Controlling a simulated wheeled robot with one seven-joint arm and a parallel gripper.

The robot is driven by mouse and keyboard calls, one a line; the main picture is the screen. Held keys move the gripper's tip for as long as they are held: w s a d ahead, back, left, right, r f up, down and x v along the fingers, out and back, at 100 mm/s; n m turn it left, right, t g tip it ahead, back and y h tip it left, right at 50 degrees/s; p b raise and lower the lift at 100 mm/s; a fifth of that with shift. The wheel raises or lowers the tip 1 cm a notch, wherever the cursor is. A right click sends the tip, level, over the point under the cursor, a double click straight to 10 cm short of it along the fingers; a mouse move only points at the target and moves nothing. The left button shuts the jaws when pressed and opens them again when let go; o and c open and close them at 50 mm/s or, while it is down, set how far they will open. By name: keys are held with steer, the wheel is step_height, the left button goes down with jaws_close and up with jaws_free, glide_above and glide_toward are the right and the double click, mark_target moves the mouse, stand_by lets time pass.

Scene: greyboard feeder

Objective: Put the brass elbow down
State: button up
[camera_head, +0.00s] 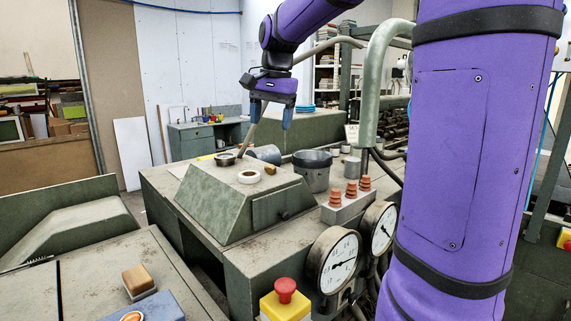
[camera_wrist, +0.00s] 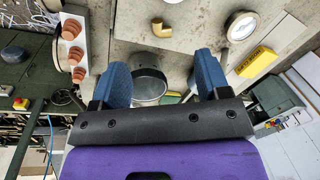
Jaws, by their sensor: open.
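The elbow is apart from both fingers.
A grey bucket with a dark rim (camera_head: 312,172) stands right of the housing; a bucket (camera_wrist: 150,88) shows between my fingers in the wrist view. Terracotta insulators (camera_head: 350,192) and gauges (camera_head: 333,258) stand in front. A yellow block (camera_wrist: 257,62) lies right in the wrist view.

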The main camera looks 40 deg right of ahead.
steer(key=s+a+f+n+t, duration=0.1)
steer(key=s+a+f+n, duration=0.2)
steer(key=s, duration=0.4)
steer(key=s+a+f+n+t, duration=0.1)
steer(key=s+a+f+n, duration=0.2)
steer(key=s, duration=0.5)
steer(key=s+a+f+n+t, duration=0.1)
steer(key=s+a+f+n, duration=0.2)
steer(key=s+a+n, duration=0.2)
steer(key=s, duration=0.2)
steer(key=shift+s+a+f+n+t, duration=0.2)
steer(key=shift+s+a+n+t, duration=0.1)
steer(key=shift+s+a, duration=0.1)
